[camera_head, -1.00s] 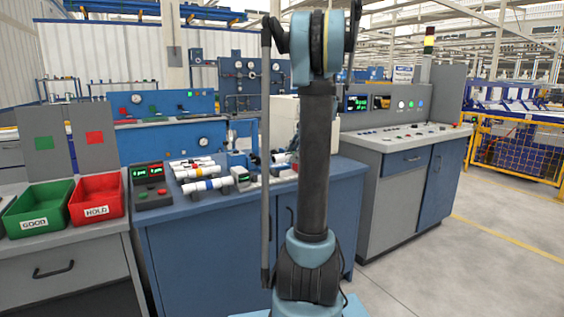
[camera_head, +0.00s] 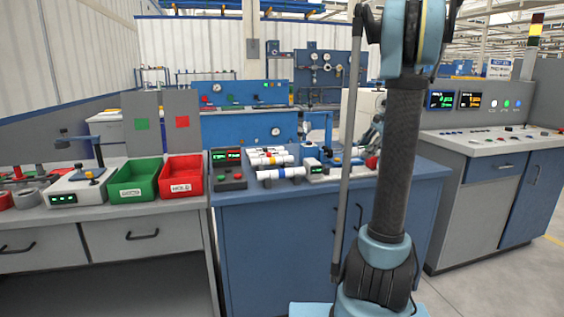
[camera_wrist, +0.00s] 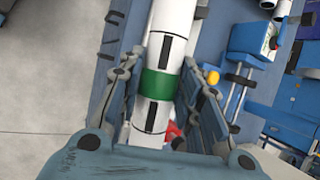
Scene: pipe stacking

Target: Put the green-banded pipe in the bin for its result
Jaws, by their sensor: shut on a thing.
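The green-banded pipe (camera_wrist: 172,25) is white with black marks and a green band, and it fills the middle of the wrist view. My gripper (camera_wrist: 166,100) is shut on it, its fingers on either side of the band. The head view does not show the grip clearly, as my arm blocks part of the bench. The green bin (camera_head: 135,182), labelled GOOD, and the red bin (camera_head: 182,177), labelled HOLD, stand side by side on the grey bench at the left. Both look empty from here.
A small panel (camera_head: 228,170) with lit displays, too small to read, stands right of the red bin. Several white pipes (camera_head: 272,158) lie on the blue bench (camera_head: 265,235). A grey device (camera_head: 75,188) stands left of the green bin. A grey console (camera_head: 490,145) is at the right.

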